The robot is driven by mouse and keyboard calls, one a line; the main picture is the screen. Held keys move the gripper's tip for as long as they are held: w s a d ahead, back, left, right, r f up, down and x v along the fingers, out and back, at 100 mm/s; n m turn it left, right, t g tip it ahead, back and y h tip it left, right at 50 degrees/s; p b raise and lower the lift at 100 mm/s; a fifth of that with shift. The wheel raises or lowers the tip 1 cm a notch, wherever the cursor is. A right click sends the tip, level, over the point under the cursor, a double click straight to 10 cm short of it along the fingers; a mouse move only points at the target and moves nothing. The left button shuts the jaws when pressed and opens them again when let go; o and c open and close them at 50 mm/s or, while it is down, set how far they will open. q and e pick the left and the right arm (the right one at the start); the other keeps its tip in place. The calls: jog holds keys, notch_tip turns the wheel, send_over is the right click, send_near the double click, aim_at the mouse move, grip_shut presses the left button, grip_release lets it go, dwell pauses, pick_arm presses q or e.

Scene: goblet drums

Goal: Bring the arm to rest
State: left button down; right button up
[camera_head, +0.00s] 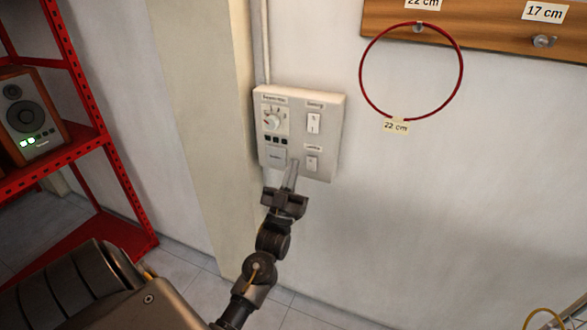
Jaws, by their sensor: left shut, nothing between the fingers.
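My left gripper (291,174) is shut and empty. It points up at the lower part of a white control panel (337,140) on the wall. The panel has a knob (272,121) at upper left, a switch (313,123) at upper right and a smaller switch (312,163) at lower right. The fingertips overlap the lower middle of the panel, between a square button and the lower switch. I cannot tell whether they touch it. My right gripper is not in view.
A red metal shelf (90,132) with a speaker (27,115) stands at the left. A red ring (461,70) tagged 22 cm hangs from a wooden board (476,33) at upper right. Yellow hoops (545,311) show at lower right.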

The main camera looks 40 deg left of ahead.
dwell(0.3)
